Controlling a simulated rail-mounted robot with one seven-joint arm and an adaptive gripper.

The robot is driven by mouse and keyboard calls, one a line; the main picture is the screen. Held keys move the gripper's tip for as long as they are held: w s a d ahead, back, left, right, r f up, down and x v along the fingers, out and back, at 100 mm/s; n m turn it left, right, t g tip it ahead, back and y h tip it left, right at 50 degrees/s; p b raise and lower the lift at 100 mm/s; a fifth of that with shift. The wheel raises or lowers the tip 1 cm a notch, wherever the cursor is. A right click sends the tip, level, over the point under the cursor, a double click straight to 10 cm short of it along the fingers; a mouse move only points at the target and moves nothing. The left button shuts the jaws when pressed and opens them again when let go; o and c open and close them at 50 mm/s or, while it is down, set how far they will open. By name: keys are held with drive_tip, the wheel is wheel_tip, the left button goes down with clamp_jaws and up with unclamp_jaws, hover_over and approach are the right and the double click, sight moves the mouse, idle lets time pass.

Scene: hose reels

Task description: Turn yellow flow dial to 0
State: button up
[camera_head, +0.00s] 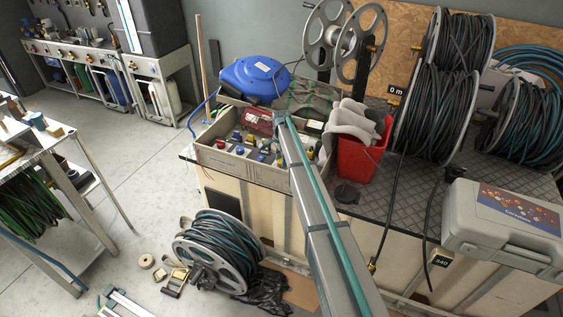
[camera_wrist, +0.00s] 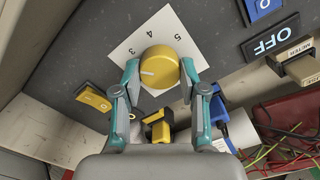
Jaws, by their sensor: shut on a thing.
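In the wrist view the yellow flow dial (camera_wrist: 160,64) sits on a white number card (camera_wrist: 122,47) on a dark panel. The numbers 3, 4 and 5 show along the card's upper part; its lower part is covered. A short pale mark on the dial's face points left, just below the 3. My gripper (camera_wrist: 160,75) is shut on the dial, one teal-and-grey finger on its left side and one on its right. In the head view the arm reaches into the open box of controls (camera_head: 215,157), and I cannot make out the dial there.
In the wrist view a yellow switch (camera_wrist: 94,99) is left of the fingers. A yellow-and-black part (camera_wrist: 158,126) and a blue part (camera_wrist: 238,128) lie below. An OFF plate (camera_wrist: 271,41) and loose wires are at right. A red bucket (camera_head: 358,160) stands beside the box.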

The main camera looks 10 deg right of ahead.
drive_tip(key=n+b, duration=0.2)
drive_tip(key=n, duration=0.1)
drive_tip(key=shift+f+n, duration=0.15)
drive_tip(key=shift+n, duration=0.15)
drive_tip(key=n+b, duration=0.2)
drive_tip(key=n, duration=0.1)
drive_tip(key=shift+n, duration=0.3)
drive_tip(key=n+b, duration=0.1)
drive_tip(key=n, duration=0.2)
drive_tip(key=shift+n, duration=0.3)
drive_tip(key=n+b, duration=0.1)
drive_tip(key=n, duration=0.2)
drive_tip(key=shift+n, duration=0.3)
drive_tip(key=n+b, duration=0.1)
drive_tip(key=n, duration=0.2)
drive_tip(key=shift+n, duration=0.3)
drive_tip(key=n+b, duration=0.1)
drive_tip(key=n, duration=0.2)
drive_tip(key=shift+n, duration=0.4)
drive_tip(key=n, duration=0.6)
drive_tip(key=shift+b, duration=0.4)
drive_tip(key=shift+r, duration=0.2)
